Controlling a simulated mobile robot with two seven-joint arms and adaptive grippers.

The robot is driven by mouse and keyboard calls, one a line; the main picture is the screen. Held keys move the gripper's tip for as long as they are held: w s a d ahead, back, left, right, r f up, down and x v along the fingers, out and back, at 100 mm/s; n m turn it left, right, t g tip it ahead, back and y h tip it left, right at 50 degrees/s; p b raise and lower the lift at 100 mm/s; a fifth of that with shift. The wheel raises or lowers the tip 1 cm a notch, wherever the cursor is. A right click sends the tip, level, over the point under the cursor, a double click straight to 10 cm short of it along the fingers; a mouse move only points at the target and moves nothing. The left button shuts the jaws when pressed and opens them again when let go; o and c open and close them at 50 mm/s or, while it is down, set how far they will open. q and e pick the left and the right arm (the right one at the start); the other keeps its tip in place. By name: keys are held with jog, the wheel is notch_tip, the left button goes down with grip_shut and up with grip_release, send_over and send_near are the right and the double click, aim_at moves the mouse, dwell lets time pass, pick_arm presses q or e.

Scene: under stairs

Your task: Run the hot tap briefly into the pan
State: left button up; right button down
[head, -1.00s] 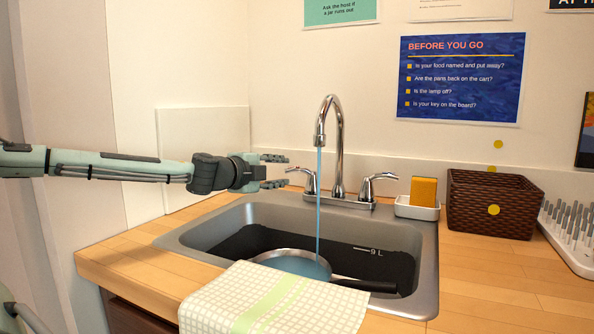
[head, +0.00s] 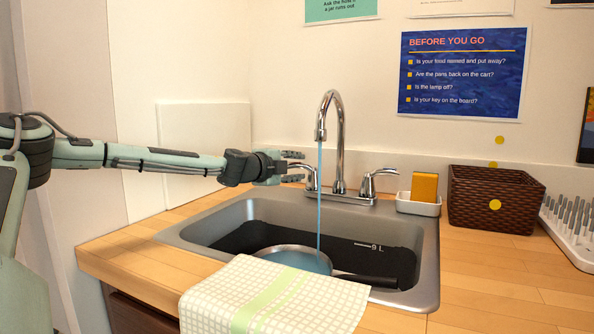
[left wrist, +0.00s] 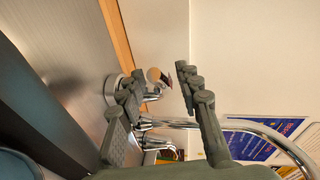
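The chrome faucet (head: 340,140) stands behind the grey sink (head: 429,262). A bluish water stream (head: 319,210) falls from its spout into the pan (head: 300,259), which sits in the sink with liquid in it. The pan's dark handle (head: 368,282) points right. My left gripper (head: 293,167) is open at the left tap handle (head: 310,178). In the left wrist view, that handle's red-marked end (left wrist: 162,77) appears between the open fingers (left wrist: 160,88); I cannot tell whether they touch it. The right tap handle (head: 372,180) stands free. My right gripper is not in view.
A checked towel (head: 270,296) hangs over the sink's front edge. A white panel is behind my left forearm.

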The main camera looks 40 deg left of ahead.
pick_arm(q)
jog(key=shift+w, duration=0.2)
grip_shut()
dwell(0.5)
